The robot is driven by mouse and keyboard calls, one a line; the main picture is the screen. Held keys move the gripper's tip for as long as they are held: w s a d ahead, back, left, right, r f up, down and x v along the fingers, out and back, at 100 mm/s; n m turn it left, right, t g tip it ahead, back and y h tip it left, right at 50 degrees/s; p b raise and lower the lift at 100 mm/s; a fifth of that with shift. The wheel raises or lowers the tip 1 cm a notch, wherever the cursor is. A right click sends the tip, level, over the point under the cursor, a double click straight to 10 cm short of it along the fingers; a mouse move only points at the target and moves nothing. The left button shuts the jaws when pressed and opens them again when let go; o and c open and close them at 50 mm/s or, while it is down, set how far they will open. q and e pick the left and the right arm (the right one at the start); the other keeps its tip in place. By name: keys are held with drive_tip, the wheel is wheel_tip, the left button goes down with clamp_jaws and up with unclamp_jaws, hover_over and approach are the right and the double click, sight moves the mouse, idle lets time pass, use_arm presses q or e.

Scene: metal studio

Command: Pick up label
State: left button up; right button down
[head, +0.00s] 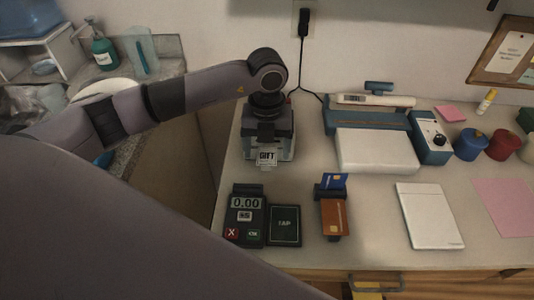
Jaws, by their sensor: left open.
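A small white label (267,156) printed "GIFT" shows at the front of a grey device (288,152) on the counter's left side. My left arm reaches in from the left. Its dark gripper (267,142) points down right over the device, just behind the label as seen here. The gripper is open. Its fingertips are hard to make out against the device, and I cannot tell whether they touch the label. Much of the device is hidden under the gripper. My right gripper is not in view.
In front stand a payment terminal (246,216), a black tap pad (285,226) and a card stand (331,222). To the right are a blue-and-white machine (376,150), a white pad (428,214), and blue and red pots (471,144). A black cable (301,60) hangs behind.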

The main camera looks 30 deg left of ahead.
use_arm(q)
drive_tip(key=shift+f, duration=0.25)
idle(0.3)
drive_tip(key=c, duration=1.2)
